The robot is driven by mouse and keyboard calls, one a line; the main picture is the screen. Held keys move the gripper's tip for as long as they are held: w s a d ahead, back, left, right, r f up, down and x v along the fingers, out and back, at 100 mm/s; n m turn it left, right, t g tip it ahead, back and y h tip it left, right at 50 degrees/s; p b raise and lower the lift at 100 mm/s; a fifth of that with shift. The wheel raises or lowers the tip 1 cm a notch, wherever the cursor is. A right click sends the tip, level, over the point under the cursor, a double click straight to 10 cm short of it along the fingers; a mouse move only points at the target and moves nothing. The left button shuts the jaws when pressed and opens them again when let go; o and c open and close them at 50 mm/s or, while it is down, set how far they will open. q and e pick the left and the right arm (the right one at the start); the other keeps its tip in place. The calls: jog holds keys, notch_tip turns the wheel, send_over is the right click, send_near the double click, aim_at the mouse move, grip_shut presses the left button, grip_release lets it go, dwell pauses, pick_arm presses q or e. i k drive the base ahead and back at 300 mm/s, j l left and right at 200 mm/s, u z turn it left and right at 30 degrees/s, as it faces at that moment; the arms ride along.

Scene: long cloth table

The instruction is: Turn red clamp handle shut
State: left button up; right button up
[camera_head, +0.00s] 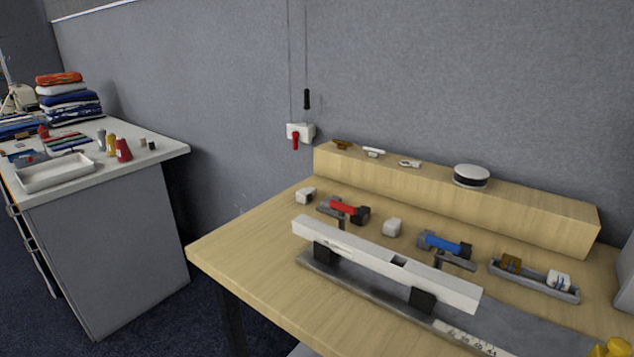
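A clamp with a red handle (344,207) lies on the wooden table, behind the left part of a long white bar. Its handle lies roughly level, with a dark knob at its right end and a grey bracket under it. The bar hides part of its foot. A similar clamp with a blue handle (441,244) stands further right. The white bar (380,262) rests on black blocks over a grey base rail (345,284). Neither of my grippers is in view.
A wooden ledge (440,192) along the wall carries small parts and a round black-and-white item (471,176). White blocks (392,228) and a grey tray (535,283) share the table. A wall box (300,131) has a red lever. The table's left front is clear.

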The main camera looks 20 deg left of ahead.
aim_at(336, 209)
jog(key=i+j+z, duration=0.25)
jog(key=j, duration=0.9)
jog(key=j+z, duration=0.2)
jog(key=j, duration=0.95)
